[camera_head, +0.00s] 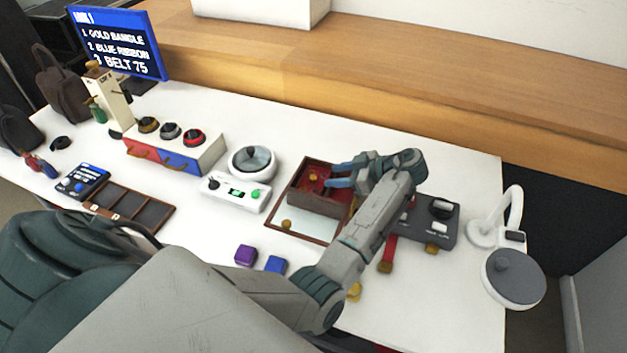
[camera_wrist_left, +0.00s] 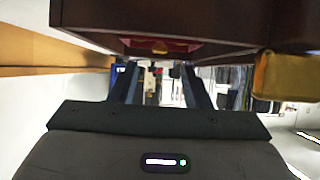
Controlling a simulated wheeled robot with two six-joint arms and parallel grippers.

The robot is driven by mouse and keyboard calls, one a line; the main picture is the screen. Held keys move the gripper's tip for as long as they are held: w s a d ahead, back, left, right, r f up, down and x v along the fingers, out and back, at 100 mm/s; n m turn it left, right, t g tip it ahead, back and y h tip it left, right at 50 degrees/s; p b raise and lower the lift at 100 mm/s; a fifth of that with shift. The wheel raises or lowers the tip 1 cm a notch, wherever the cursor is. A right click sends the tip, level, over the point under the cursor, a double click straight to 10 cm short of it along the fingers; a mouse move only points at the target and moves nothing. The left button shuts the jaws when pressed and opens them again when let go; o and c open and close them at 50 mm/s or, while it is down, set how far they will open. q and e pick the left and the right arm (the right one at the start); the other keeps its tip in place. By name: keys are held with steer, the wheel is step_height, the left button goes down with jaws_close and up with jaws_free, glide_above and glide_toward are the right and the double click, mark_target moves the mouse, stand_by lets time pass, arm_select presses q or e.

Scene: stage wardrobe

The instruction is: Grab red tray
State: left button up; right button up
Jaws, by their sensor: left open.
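A dark wooden box with a red-lined tray (camera_head: 311,171) stands at the middle of the white table; a small gold piece lies in the red part. My left gripper (camera_head: 329,175) is open, its blue-grey fingers at the right side of the box, pointing left over or beside its rim. I cannot tell whether they touch it. In the left wrist view the two fingers (camera_wrist_left: 160,85) are apart, with nothing seen held between them. The red tray interior (camera_wrist_left: 170,45) and a gold piece show beyond, under a dark brown edge. My right gripper is out of view.
A mirror panel (camera_head: 302,222) lies in front of the box. A white control panel with a dial (camera_head: 233,193) is to the left, a grey switch box (camera_head: 432,216) to the right. Purple (camera_head: 245,255) and blue (camera_head: 275,265) blocks lie nearer. A white lamp (camera_head: 513,275) stands far right.

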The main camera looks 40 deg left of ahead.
mark_target(315, 177)
arm_select(q)
steer(key=p+x, duration=0.1)
steer(key=x, duration=0.5)
steer(key=shift+a+f+p, duration=0.2)
steer(key=shift+a+p, duration=0.1)
jaws_close()
